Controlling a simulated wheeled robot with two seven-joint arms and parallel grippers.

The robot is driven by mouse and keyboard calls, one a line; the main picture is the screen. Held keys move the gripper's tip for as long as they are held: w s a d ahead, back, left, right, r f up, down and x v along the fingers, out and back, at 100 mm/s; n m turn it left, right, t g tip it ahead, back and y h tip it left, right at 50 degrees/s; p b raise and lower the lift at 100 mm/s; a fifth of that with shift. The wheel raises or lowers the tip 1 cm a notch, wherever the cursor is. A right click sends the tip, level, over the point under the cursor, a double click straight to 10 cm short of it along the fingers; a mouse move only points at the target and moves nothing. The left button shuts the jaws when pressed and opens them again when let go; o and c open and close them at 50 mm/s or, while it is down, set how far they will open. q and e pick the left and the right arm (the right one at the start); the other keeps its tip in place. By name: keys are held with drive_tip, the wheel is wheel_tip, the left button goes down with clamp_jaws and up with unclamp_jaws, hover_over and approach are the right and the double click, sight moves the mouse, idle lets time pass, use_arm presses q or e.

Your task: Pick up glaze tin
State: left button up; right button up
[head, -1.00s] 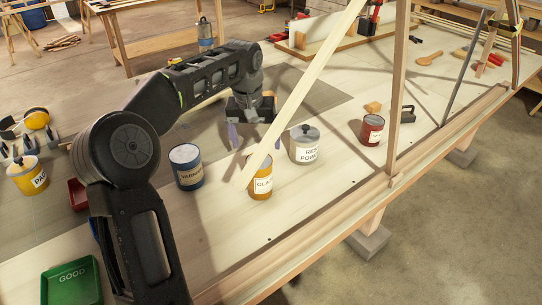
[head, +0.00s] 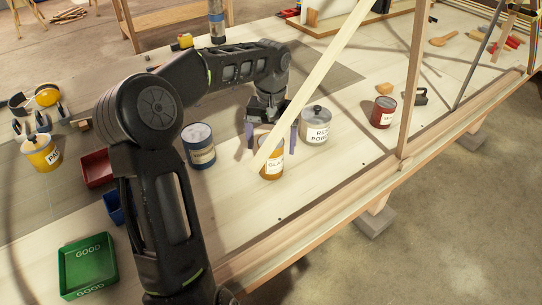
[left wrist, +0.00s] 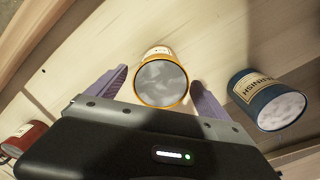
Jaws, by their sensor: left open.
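The glaze tin (head: 272,165) is orange-yellow with a white label and stands on the bench, partly hidden by a slanting pale lath (head: 308,97) in the head view. In the left wrist view the tin (left wrist: 161,80) shows its grey lid between the fingertips. My left gripper (head: 271,142) is open, with purple fingers on either side of the tin. In the left wrist view the fingers (left wrist: 158,84) stand apart from the tin, with a gap on each side. My right gripper is not in view.
A blue varnish tin (head: 199,146) stands left of the glaze tin and a grey-lidded resin powder tin (head: 315,126) stands close behind it to the right. A red tin (head: 383,112) is farther right. An upright lath (head: 413,85) rises near the bench edge.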

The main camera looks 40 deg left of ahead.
use_arm(q)
drive_tip(key=f, duration=0.1)
drive_tip(key=f+p, duration=0.1)
drive_tip(key=f, duration=0.2)
drive_tip(key=shift+s+f, duration=0.1)
drive_tip(key=shift+s, duration=0.15)
drive_tip(key=shift+w+f, duration=0.1)
drive_tip(key=shift+f, duration=0.4)
drive_tip(key=shift+d, duration=0.1)
drive_tip(key=shift+c, duration=0.3)
drive_tip(key=c, duration=1.9)
drive_tip(key=shift+o, duration=0.2)
wheel_tip(320, 180, up, 10)
drive_tip(key=shift+r+b, duration=0.1)
drive_tip(key=shift+b, duration=0.4)
